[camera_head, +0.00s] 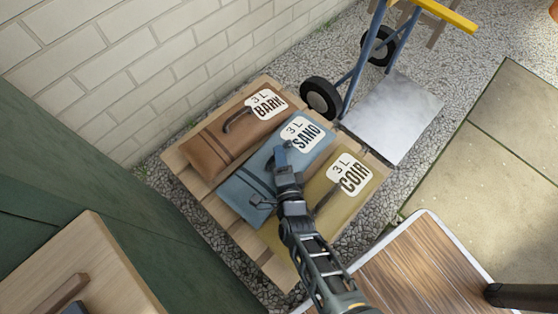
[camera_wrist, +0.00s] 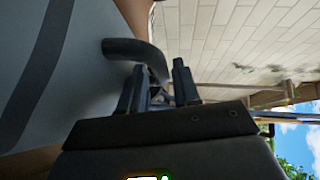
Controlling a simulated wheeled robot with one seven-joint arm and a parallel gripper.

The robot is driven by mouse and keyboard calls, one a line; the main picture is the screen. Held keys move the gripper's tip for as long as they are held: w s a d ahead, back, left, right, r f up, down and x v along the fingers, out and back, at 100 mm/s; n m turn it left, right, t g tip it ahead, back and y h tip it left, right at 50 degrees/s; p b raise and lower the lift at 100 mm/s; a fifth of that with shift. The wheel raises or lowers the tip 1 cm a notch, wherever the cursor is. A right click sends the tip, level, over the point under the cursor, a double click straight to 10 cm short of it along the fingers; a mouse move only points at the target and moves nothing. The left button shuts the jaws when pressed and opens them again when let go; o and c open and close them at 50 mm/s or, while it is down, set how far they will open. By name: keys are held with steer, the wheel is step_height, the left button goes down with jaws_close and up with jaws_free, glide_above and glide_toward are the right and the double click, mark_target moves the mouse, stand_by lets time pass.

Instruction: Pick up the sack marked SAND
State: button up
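The sack marked SAND (camera_head: 245,188) is blue-grey and lies on a wooden pallet, between the brown BARK sack (camera_head: 220,140) and the olive COIR sack (camera_head: 320,205). Its white label (camera_head: 302,133) faces up. My gripper (camera_head: 283,158) is over the middle of the SAND sack, at its handle, and partly hides it. In the wrist view the sack (camera_wrist: 60,75) fills the left side. Its dark curved handle (camera_wrist: 132,47) reaches in at the fingertips of my gripper (camera_wrist: 162,72). The fingers stand apart with part of the handle between them; I see no clear grip on it.
The pallet (camera_head: 190,173) stands on gravel beside a pale block wall (camera_head: 130,65). A blue hand truck with a metal plate (camera_head: 392,115) stands at its upper right. A wooden tabletop (camera_head: 420,270) is at lower right, a green surface (camera_head: 110,220) at left.

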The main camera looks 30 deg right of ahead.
jaws_close()
stand_by(0.9)
steer(key=shift+d+r, duration=0.1)
steer(key=shift+r, duration=0.05)
